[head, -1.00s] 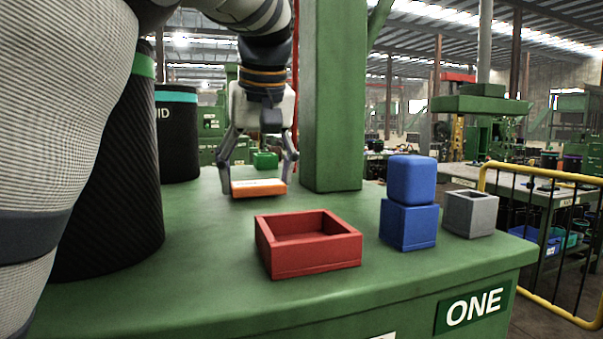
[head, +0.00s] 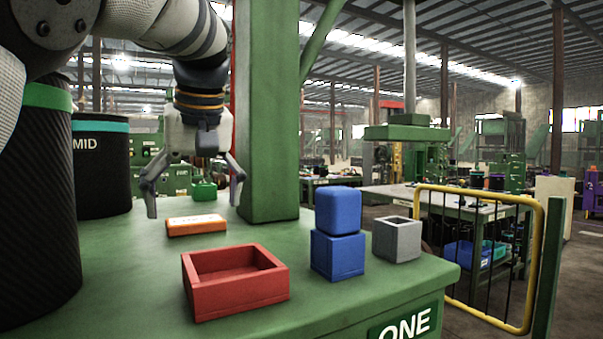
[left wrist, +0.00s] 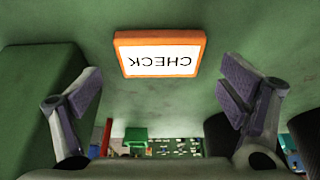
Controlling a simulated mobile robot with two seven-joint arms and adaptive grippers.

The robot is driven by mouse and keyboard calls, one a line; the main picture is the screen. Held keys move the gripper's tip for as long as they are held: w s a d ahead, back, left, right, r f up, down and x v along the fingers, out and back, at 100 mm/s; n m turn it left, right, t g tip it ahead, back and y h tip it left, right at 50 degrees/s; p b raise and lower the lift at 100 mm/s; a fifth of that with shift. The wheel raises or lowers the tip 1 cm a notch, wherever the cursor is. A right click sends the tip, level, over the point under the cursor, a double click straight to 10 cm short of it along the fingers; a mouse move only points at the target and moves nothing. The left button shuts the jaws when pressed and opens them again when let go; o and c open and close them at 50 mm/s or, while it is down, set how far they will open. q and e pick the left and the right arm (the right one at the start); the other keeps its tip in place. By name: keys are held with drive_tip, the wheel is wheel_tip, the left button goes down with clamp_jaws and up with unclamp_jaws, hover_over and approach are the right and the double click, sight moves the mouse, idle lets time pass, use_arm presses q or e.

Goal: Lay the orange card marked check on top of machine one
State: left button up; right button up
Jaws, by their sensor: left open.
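The orange card (head: 196,225) lies flat on the green top of machine one (head: 140,270), behind the red tray. In the left wrist view the card (left wrist: 160,53) shows its white face with the word CHECK, upside down. My left gripper (head: 193,205) is open and empty above the card, with its fingers spread wide. In the left wrist view its fingers (left wrist: 168,95) stand to either side, apart from the card. The sign ONE (head: 404,328) is on the machine's front. My right gripper is not in view.
A red open tray (head: 235,282), two stacked blue blocks (head: 338,232) and a grey open box (head: 397,239) stand on the machine top. Dark cylinders (head: 35,200) stand at the left. A yellow rail (head: 535,260) is at the right.

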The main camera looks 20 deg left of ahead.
use_arm(q)
drive_tip(key=v, duration=1)
drive_tip(key=shift+s+r, duration=0.15)
drive_tip(key=shift+r, duration=0.15)
